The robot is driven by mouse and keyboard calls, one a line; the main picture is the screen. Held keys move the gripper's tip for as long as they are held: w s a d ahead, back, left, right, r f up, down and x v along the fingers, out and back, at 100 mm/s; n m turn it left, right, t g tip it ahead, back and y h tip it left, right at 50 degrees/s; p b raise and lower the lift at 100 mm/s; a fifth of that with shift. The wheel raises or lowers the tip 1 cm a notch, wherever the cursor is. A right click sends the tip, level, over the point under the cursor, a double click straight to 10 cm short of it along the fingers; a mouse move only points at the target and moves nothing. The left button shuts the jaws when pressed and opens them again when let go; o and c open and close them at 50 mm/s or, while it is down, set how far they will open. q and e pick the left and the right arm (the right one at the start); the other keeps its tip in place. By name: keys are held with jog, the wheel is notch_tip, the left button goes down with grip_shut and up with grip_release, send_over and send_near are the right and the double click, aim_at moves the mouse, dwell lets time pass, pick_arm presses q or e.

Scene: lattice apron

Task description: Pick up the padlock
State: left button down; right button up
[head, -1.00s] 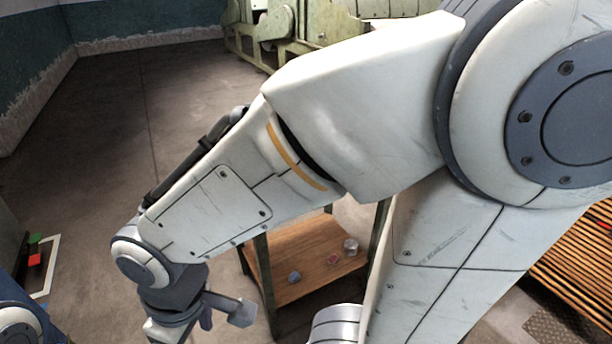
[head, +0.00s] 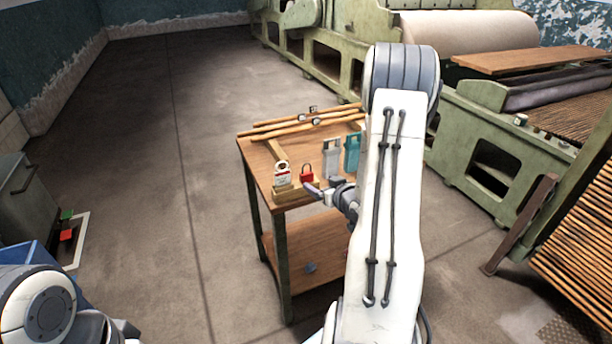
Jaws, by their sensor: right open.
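The red padlock (head: 307,175) stands upright near the front edge of the wooden table top, its dark shackle upward, on or behind a low wooden block. A white tag with red markings (head: 282,174) stands just left of it. My right gripper (head: 322,189) is open and empty just right of and in front of the padlock, at about the table top's height. One finger is close to the padlock's lower right; I cannot tell if they touch. My forearm hides part of the gripper. My left arm shows at the lower left, but its gripper is out of view.
The table (head: 262,170) also carries a grey holder (head: 331,158), a teal holder (head: 352,152) and wooden rods (head: 290,124) at the back. A lower shelf (head: 325,250) holds a small blue item. Green machinery (head: 490,160) stands at the right.

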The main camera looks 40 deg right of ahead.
aim_at(308, 174)
jog(key=x, duration=0.4)
jog(key=shift+w+p, duration=0.25)
jog(key=shift+p, duration=0.1)
jog(key=shift+p+x, duration=0.9)
jog(key=shift+x, duration=1.8)
jog(key=shift+d, duration=0.1)
jog(key=c, duration=1.4)
jog(key=shift+r, duration=0.1)
jog(key=shift+r, duration=0.1)
